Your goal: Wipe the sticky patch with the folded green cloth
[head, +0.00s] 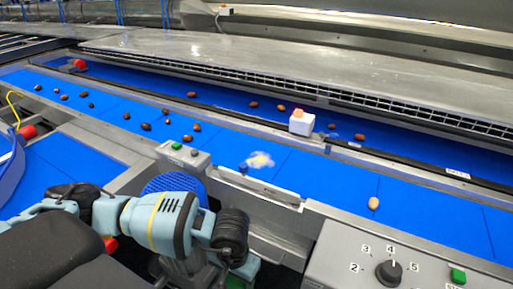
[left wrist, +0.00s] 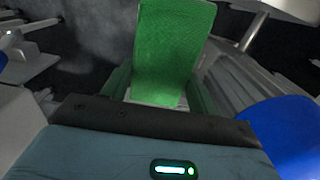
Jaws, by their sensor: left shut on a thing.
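The sticky patch (head: 259,160) is a pale yellowish smear on the blue belt (head: 330,178), near the middle of the head view. The folded green cloth (left wrist: 174,45) stands out ahead of my left gripper (left wrist: 156,100) in the left wrist view. My left gripper is shut on the cloth. In the head view my left wrist is below and left of the patch, short of the belt, and its fingers are hidden. A little dark green shows under it, but I cannot tell if that is the cloth. My right gripper is not in view.
Several brown dates (head: 146,126) lie on the belts, and a pale tan one (head: 374,203) lies to the right. A white block with an orange top (head: 301,123) stands behind the patch. A control panel with a knob (head: 389,272) is at the lower right. A metal rail (head: 250,190) edges the belt.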

